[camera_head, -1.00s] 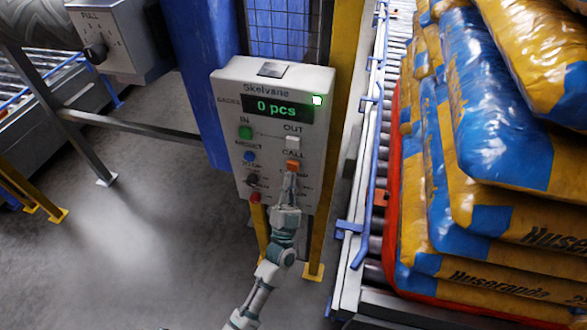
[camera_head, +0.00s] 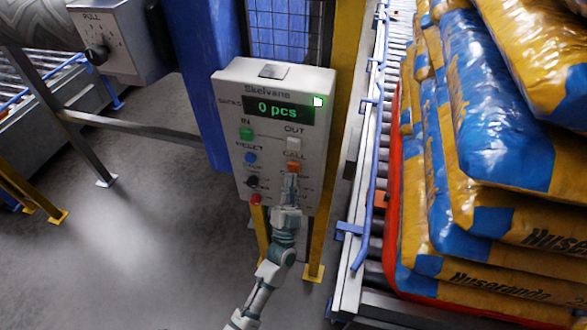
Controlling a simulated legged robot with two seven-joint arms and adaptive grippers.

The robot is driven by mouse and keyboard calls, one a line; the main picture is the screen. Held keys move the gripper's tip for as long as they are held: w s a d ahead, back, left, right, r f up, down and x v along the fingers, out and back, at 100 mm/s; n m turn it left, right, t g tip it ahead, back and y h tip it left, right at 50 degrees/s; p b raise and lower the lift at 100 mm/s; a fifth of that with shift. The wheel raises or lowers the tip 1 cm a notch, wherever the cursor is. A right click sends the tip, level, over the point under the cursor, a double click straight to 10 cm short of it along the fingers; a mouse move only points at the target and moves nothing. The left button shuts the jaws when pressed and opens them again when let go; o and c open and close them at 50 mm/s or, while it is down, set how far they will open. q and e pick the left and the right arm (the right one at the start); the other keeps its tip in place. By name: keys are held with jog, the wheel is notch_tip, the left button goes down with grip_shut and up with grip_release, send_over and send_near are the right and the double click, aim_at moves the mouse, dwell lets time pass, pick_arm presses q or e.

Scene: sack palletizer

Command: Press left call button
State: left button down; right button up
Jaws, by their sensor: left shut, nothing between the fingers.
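The orange call button (camera_head: 294,167) sits under the word CALL on the light grey control panel (camera_head: 228,92). The panel's display (camera_head: 277,109) reads "0 pcs", with a lit green square at its right end. My left gripper (camera_head: 292,177) is shut and empty, its fingertips at the lower edge of the orange button. I cannot tell whether they touch it. The gripper hides part of the panel's lower right. My right gripper is out of view.
Other controls are a green button (camera_head: 246,134), a white button (camera_head: 293,144), a blue button (camera_head: 250,158), a black knob (camera_head: 252,181) and a red button (camera_head: 256,199). Stacked yellow-blue sacks (camera_head: 500,100) and a roller conveyor (camera_head: 372,150) stand right. A grey box (camera_head: 118,40) stands upper left.

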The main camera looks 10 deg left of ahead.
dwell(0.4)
pick_arm(q)
jog(key=shift+w, duration=0.1)
jog(key=shift+w+r, duration=0.1)
jog(key=shift+w, duration=0.2)
jog(key=shift+w, duration=0.5)
dwell(0.8)
jog(key=shift+s, duration=0.15)
jog(key=shift+s+p, duration=0.6)
jog(key=shift+s, duration=0.25)
